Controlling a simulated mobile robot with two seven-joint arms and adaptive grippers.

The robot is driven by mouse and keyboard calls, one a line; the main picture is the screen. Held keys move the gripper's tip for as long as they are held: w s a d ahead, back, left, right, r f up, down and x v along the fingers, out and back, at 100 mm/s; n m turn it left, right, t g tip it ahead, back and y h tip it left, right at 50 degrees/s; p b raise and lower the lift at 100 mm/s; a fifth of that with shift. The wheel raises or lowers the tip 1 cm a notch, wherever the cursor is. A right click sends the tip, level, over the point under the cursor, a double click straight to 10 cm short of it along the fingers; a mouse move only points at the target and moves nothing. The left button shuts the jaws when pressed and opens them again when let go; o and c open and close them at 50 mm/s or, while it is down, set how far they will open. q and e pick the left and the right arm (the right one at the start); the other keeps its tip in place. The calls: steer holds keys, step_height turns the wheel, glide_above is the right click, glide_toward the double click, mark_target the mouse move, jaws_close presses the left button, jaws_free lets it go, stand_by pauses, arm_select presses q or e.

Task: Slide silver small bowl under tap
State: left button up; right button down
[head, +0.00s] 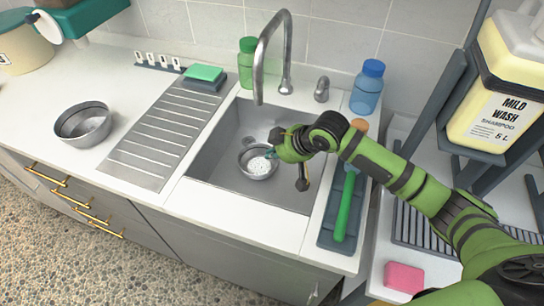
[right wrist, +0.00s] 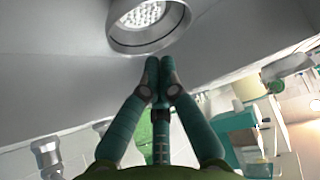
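A small silver bowl (head: 246,166) with a white speckled inside sits on the sink floor, left of my right gripper (head: 271,153). In the right wrist view the bowl (right wrist: 150,46) is just beyond the fingertips. My right gripper's fingers (right wrist: 160,68) are together, with nothing seen between them. Whether the fingertips touch the bowl's rim is hard to tell. The silver tap (head: 259,70) arches over the sink, its spout (head: 286,87) behind the bowl in the head view. My left gripper is not in view.
The sink (head: 205,165) walls surround the bowl. A larger silver bowl (head: 83,125) stands on the left counter beside the ribbed drainboard (head: 150,150). A green bottle (head: 246,65) and blue bottle (head: 367,88) stand behind. A green-handled brush (head: 345,210) lies on a tray at right.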

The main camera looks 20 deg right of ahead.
mark_target(272, 172)
steer(key=x, duration=0.7)
steer(key=shift+w+a+f, duration=0.1)
steer(key=shift+a+f, duration=0.1)
steer(key=shift+f, duration=0.1)
steer(key=s+d+p, duration=0.2)
steer(key=shift+s+f, duration=0.1)
steer(key=shift+s, duration=0.2)
steer(key=shift+s+d, duration=0.15)
steer(key=shift+d, duration=0.05)
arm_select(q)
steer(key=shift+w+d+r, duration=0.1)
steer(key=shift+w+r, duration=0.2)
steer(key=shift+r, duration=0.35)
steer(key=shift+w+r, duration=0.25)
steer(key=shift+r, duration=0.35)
arm_select(e)
steer(key=shift+f, duration=0.15)
steer(key=shift+s+d+r+p, duration=0.2)
steer(key=shift+s+d+p, duration=0.4)
steer(key=shift+p, duration=0.45)
steer(key=shift+s+f, duration=0.1)
steer(key=shift+s, duration=0.2)
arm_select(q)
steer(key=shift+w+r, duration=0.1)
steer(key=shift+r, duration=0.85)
